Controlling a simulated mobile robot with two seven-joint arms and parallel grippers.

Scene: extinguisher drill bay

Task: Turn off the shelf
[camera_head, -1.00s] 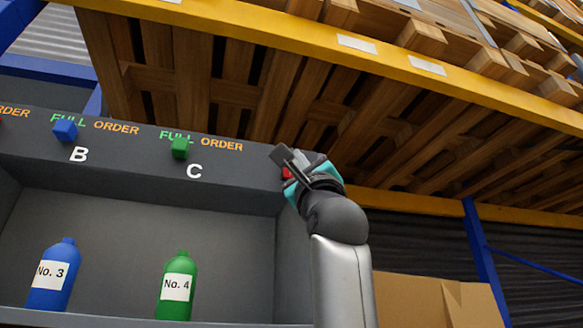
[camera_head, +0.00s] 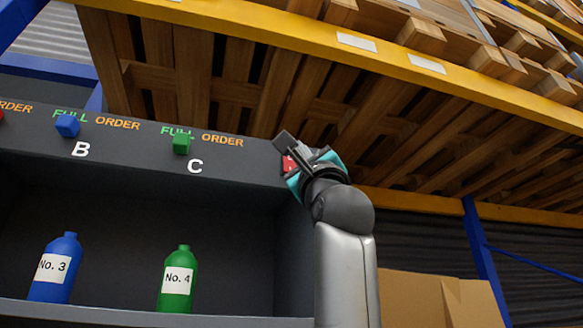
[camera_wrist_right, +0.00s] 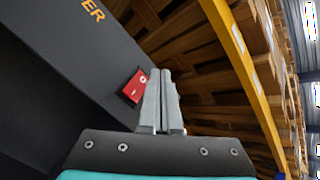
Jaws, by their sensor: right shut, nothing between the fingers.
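The dark grey shelf (camera_head: 238,163) has a front panel with a red rocker switch (camera_head: 289,164) at its right end. In the right wrist view the red switch (camera_wrist_right: 133,86) shows white marks, just left of the fingers. My right gripper (camera_head: 284,143) is shut and empty at the switch, partly covering it in the head view. In the wrist view the fingertips (camera_wrist_right: 161,73) are beside the switch; whether they touch it I cannot tell. The shelf's inside is dark. My left gripper is not in view.
A blue bottle No. 3 (camera_head: 58,270) and a green bottle No. 4 (camera_head: 178,283) stand in the shelf. Above them are a blue knob (camera_head: 67,126) and a green knob (camera_head: 182,144). A yellow rack beam (camera_head: 300,32) and wooden pallets hang overhead. A cardboard box (camera_head: 430,298) is at lower right.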

